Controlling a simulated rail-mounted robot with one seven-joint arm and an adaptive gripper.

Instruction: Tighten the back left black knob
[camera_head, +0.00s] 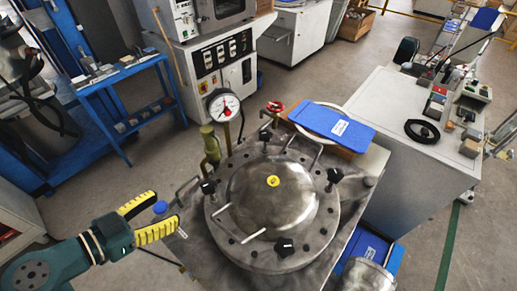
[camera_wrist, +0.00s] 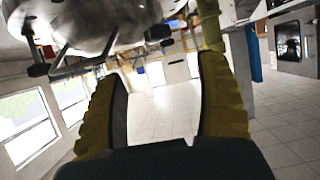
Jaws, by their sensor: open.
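A round steel vessel lid (camera_head: 270,195) has a black knob at its back (camera_head: 265,135), left (camera_head: 208,188), right (camera_head: 333,178) and front (camera_head: 285,247). Which one counts as back left is not certain from this angle. My gripper (camera_head: 163,209) is open and empty, left of the vessel and apart from its knobs. In the wrist view the yellow-padded fingers of my gripper (camera_wrist: 163,72) are spread wide with nothing between them. The vessel (camera_wrist: 90,22) hangs at the upper left there, with black knobs at the rim (camera_wrist: 157,33) and further left (camera_wrist: 38,70).
A pressure gauge (camera_head: 224,106) and brass valve (camera_head: 210,143) stand behind the lid's left side. Metal handles (camera_head: 238,232) rise from the lid. A blue clipboard (camera_head: 332,122) lies behind it. A grey cabinet (camera_head: 385,190) stands right.

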